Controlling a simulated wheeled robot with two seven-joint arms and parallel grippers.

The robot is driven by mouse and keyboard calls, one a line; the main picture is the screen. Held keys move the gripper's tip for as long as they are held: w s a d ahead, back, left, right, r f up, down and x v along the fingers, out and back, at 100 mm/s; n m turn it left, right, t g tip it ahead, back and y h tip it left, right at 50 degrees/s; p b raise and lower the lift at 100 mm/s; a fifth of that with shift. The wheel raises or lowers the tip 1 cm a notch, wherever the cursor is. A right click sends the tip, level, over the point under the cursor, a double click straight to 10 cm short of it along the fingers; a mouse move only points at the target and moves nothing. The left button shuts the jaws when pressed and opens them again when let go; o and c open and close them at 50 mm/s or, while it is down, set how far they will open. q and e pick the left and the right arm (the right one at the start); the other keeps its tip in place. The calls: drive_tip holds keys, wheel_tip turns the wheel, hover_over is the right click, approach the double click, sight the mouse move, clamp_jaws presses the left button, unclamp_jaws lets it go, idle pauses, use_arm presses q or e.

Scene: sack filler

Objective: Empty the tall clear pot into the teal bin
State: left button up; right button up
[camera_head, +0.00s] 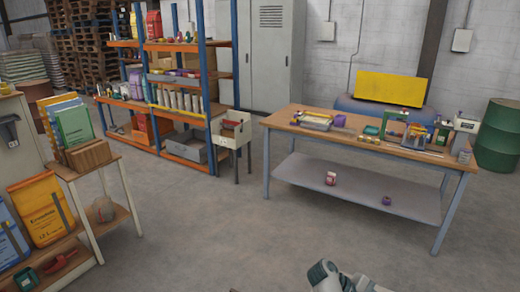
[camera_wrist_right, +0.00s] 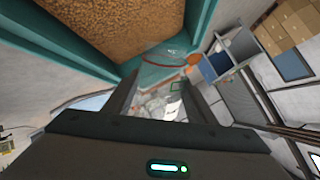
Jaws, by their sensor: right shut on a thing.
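The teal bin (camera_wrist_right: 108,62) fills the upper left of the right wrist view, close to my right gripper, and brown grainy material (camera_wrist_right: 120,28) shows inside its teal walls. My right gripper (camera_wrist_right: 162,97) is shut on a pale, see-through thing (camera_wrist_right: 170,108), which I take to be the tall clear pot. Its outline is hard to make out, and I cannot tell its tilt or whether anything is in it. In the head view only a pale part of my arm shows at the bottom edge. My left gripper is not in view.
In the head view a wooden-topped workbench (camera_head: 290,120) with tools and small items stands at right. A loaded orange and blue rack (camera_head: 185,150) is behind, a small table with bags (camera_head: 110,158) at left, and a green drum (camera_head: 498,140) far right. The middle floor is clear.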

drive_tip(key=shift+w+a+n+t+b, duration=0.3)
drive_tip(key=shift+a+n+t+b, duration=0.15)
drive_tip(key=shift+b, duration=0.25)
drive_tip(key=s+a+r+n+t+y+b, duration=0.2)
drive_tip(key=s+a+r+n+t+b, duration=0.1)
drive_tip(key=a+r+n+t+b, duration=0.2)
drive_tip(key=s+a+r+n+t+y+b, duration=0.3)
drive_tip(key=a+r+n+t+b, duration=0.2)
drive_tip(key=a+n+t+b, duration=0.3)
drive_tip(key=shift+s+a+n+b, duration=0.25)
drive_tip(key=shift+a+n+b, duration=0.05)
drive_tip(key=shift+a+n, duration=0.85)
wheel_tip(320, 180, down, 8)
drive_tip(key=s, duration=0.2)
